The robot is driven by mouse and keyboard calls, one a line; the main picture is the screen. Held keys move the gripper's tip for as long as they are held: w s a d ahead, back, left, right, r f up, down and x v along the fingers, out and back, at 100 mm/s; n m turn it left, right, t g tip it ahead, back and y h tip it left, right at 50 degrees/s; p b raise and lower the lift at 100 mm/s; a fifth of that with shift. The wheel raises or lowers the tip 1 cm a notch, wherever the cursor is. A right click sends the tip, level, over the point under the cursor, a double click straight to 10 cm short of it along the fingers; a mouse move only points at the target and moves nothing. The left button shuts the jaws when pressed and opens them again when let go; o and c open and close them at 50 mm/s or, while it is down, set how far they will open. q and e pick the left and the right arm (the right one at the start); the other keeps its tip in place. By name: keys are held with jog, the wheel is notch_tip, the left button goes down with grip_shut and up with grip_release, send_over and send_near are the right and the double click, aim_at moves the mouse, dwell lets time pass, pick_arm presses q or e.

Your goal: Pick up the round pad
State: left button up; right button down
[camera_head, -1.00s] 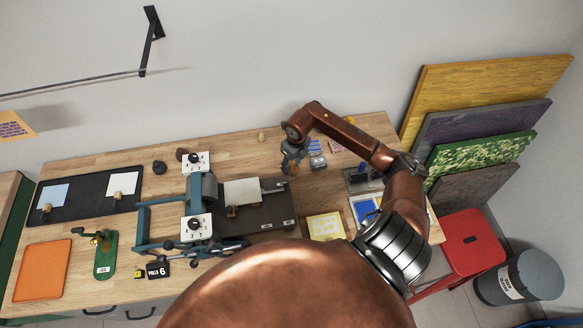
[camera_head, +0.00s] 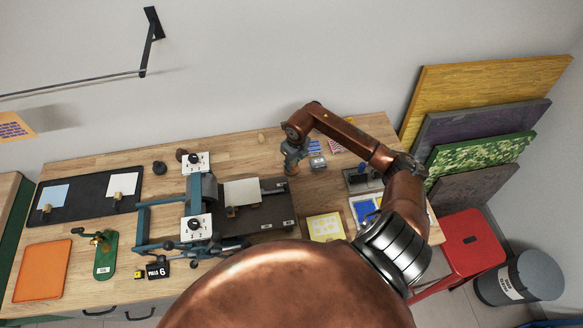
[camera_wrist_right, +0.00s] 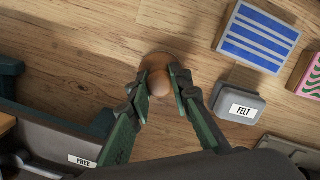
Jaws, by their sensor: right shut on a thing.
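The round pad (camera_wrist_right: 152,67) is brown with a rounded, lighter knob (camera_wrist_right: 159,83) on top, and it sits at the wood tabletop in the right wrist view. My right gripper (camera_wrist_right: 158,85) is shut on the knob, with one green finger on each side. In the head view my right gripper (camera_head: 291,170) points down at the bench just right of the dark press bed, and the pad is mostly hidden below it. I cannot tell any clear gap between pad and table. My left gripper is not in view.
Bare wood lies behind, towards the wall.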

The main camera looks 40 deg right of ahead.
jog(key=shift+s, duration=0.1)
notch_tip(320, 180, up, 10)
jog(key=shift+f+b, duration=0.1)
jog(key=shift+b, duration=0.45)
jog(key=c, duration=2.3)
grip_release()
grip_shut()
